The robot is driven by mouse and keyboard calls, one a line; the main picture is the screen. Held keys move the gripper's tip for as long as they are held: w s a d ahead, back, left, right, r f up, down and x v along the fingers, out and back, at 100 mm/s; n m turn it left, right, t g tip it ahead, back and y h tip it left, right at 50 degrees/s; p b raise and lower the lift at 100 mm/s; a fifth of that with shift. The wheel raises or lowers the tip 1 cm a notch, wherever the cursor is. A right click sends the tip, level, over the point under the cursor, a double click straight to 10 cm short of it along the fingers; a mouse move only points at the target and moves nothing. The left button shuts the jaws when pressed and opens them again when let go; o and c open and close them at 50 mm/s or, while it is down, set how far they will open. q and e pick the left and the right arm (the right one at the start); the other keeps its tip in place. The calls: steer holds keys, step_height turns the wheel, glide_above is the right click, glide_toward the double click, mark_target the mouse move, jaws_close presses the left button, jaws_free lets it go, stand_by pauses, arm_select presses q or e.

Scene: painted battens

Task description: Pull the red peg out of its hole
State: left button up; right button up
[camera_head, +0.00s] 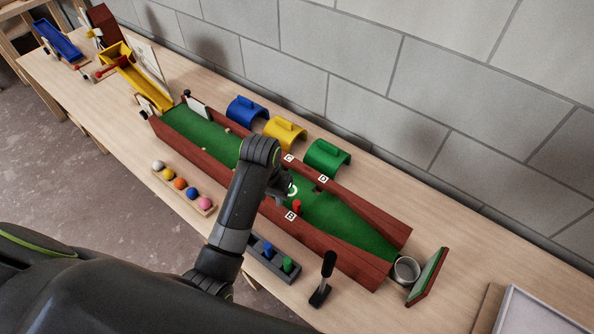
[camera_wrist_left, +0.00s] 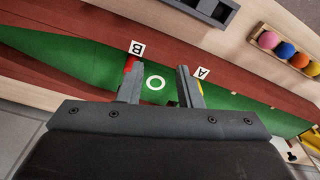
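The red peg (camera_head: 297,206) stands upright in the green-floored trough, beside the label B (camera_head: 291,216). In the left wrist view the red peg (camera_wrist_left: 131,62) shows only in part, mostly hidden behind one finger, next to label B. My left gripper (camera_head: 283,190) is over the trough, just left of the peg in the head view and partly hidden by its own arm. In the wrist view my left gripper (camera_wrist_left: 159,80) is open, its fingers apart with a white ring mark on the green floor between them. The peg is not between the fingers. My right gripper is not in view.
A dark rack (camera_head: 262,249) with blue and green pegs stands in front of the trough. A tray of colored balls (camera_head: 183,188) is to its left. Green, yellow and blue arches (camera_head: 325,156) stand behind. A black-handled upright tool (camera_head: 324,280) and a cup (camera_head: 405,270) are at right.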

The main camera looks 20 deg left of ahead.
arm_select(q)
step_height(320, 180, up, 4)
steer(key=m+g, duration=0.1)
glide_above(297, 202)
step_height(297, 202, down, 17)
steer(key=shift+f+b, duration=0.1)
steer(key=shift+b, duration=0.6)
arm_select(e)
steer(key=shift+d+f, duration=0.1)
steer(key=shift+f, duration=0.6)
arm_select(q)
jaws_close()
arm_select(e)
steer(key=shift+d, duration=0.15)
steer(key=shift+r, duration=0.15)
